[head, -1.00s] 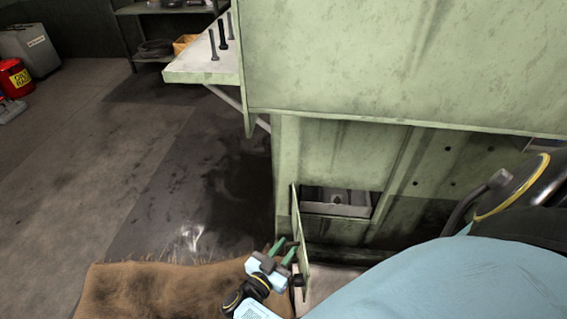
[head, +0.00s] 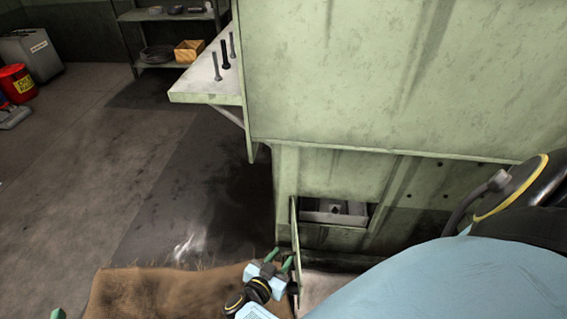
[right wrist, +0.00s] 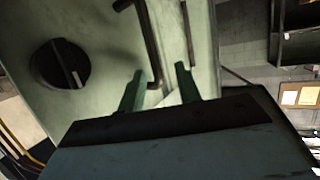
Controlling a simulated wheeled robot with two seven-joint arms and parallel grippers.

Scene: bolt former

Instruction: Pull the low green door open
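The low green door (head: 296,237) stands swung out from the lower front of the green machine and shows nearly edge-on in the head view. Behind it, the opening (head: 335,212) shows a grey box-like part inside. My right gripper (head: 280,260) is low at the door's left side, close to its face. In the right wrist view, the door face (right wrist: 100,85) carries a round black knob (right wrist: 60,64) and a black bar handle (right wrist: 148,45). The right fingers (right wrist: 160,85) are apart, with the handle's lower end between or just beyond them. A green fingertip of my left gripper (head: 58,313) shows at the bottom left.
A brown mat (head: 165,290) lies on the floor before the machine. A pale shelf (head: 205,88) with upright bolts juts out left of the machine. A red bin (head: 16,82) and a grey cabinet (head: 30,55) stand far left. The floor between is clear.

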